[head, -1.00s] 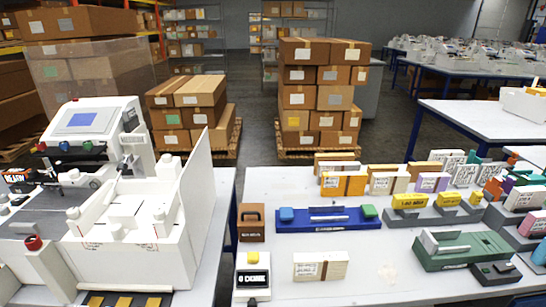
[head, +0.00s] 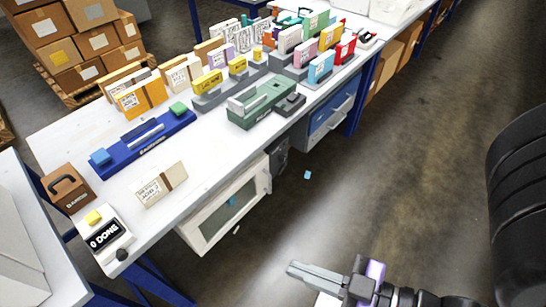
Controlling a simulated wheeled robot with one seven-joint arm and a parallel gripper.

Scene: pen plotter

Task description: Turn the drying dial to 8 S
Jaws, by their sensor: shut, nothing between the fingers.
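A small white box (head: 116,257) with a dark display that seems to read "0 DONE" and a yellow button (head: 93,217) stands at the near left corner of the white table. I cannot tell for certain that this is the drying dial. My gripper (head: 293,268) is at the bottom, over the floor, well to the right of the box. It is shut and empty, its grey fingers pointing left.
A blue stand (head: 150,146), a brown handled box (head: 67,188) and a cream-and-brown block (head: 161,186) are near the white box. A green device (head: 262,104) and several coloured blocks stand farther back. An open white drawer (head: 225,212) hangs under the table edge. The floor is mostly clear.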

